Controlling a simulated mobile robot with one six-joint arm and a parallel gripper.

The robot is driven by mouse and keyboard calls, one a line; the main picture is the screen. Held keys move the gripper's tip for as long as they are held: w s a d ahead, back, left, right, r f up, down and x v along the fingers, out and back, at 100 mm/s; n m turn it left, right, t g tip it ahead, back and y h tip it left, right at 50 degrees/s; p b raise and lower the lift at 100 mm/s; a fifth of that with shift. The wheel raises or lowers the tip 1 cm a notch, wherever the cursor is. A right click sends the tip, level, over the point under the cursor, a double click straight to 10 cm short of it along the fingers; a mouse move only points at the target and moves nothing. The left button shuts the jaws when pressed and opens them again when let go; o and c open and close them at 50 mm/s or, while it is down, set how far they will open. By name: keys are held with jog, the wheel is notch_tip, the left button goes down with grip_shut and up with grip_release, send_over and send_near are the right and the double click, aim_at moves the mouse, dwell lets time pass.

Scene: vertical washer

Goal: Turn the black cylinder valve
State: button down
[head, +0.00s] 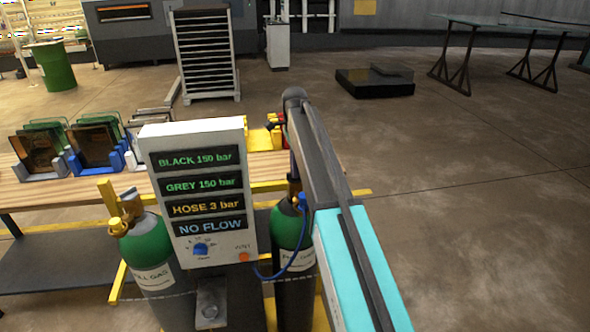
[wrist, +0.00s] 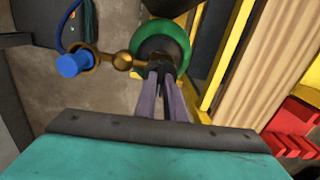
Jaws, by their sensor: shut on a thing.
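The black cylinder (head: 294,268) stands behind the right edge of the display panel (head: 193,160), with a green shoulder (head: 291,229) and dark body. In the wrist view its green ring (wrist: 182,42) surrounds a brass valve body (wrist: 123,61) leading to a blue cap (wrist: 73,64). My gripper (wrist: 160,75) is shut on the small dark valve knob (wrist: 163,63) at the cylinder's top. The fingers hide part of the knob. In the head view my arm hides the gripper. The panel reads BLACK 150 bar, GREY 150 bar, HOSE 3 bar, NO FLOW.
Another green-topped cylinder (head: 150,243) stands left of the panel. A blue hose (head: 282,268) hangs by the black cylinder. Yellow rails and a wooden bench (head: 75,190) are close behind; red blocks (wrist: 292,130) show at the wrist view's right. Open floor lies right.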

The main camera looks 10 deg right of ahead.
jog(key=m, duration=0.5)
jog(key=shift+m+b, duration=0.35)
jog(key=shift+m, duration=1.95)
jog(key=c, duration=1.8)
grip_release()
jog(key=shift+c, duration=0.2)
jog(key=shift+r, duration=0.15)
notch_tip(320, 180, up, 14)
jog(key=b, duration=0.4)
jog(key=shift+f, duration=0.2)
